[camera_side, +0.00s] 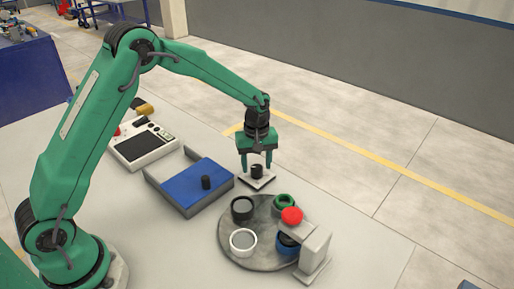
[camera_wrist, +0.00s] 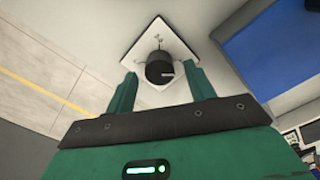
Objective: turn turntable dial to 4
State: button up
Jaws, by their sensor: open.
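The dial is a black knob (camera_side: 257,172) on a white square plate (camera_side: 246,182), just behind the turntable. In the wrist view the knob (camera_wrist: 159,71) stands in the middle of the plate (camera_wrist: 150,35), with a small pale mark on its side. My gripper (camera_side: 257,165) is open above the plate, pointing down, with one finger on each side of the knob. In the wrist view the fingers (camera_wrist: 162,74) show gaps to the knob. The numbers on the plate are too small to read. The round grey turntable (camera_side: 232,254) carries several ring-like pieces.
On the turntable are black (camera_side: 242,208), white (camera_side: 243,241), green (camera_side: 284,202) and blue (camera_side: 287,246) pieces. A blue tray (camera_side: 190,187) and a control box (camera_side: 143,146) stand left.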

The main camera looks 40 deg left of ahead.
jog(key=shift+f, duration=0.7)
jog(key=shift+c, duration=0.4)
jog(key=c, duration=0.9)
